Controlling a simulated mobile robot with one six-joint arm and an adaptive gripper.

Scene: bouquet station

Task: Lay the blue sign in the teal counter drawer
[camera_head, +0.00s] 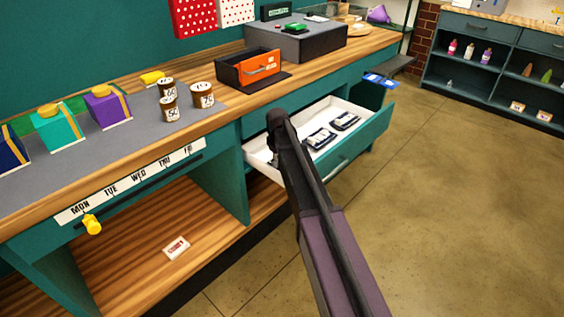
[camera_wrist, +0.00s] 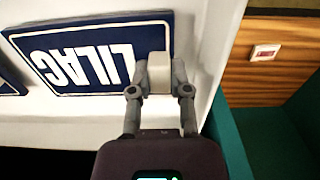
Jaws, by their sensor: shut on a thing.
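The teal counter drawer (camera_head: 352,150) is pulled open, with a white interior. In the wrist view, a blue sign (camera_wrist: 70,62) with a white border reads LILAC upside down, over the drawer's white floor (camera_wrist: 60,112). My gripper (camera_wrist: 160,82) is shut on a pale block at the sign's right part. The sign looks flat and close to the floor; I cannot tell if it touches. In the head view my arm hides most of the gripper and this sign. Two dark plates with white blocks (camera_head: 320,138) (camera_head: 345,121) lie farther along the drawer.
An orange-fronted box (camera_head: 262,68) and several cups (camera_head: 169,108) stand on the counter above. A small white card (camera_head: 176,248) lies on the lower shelf; it also shows in the wrist view (camera_wrist: 265,52). Blue pieces (camera_head: 380,80) sit at the counter's far end.

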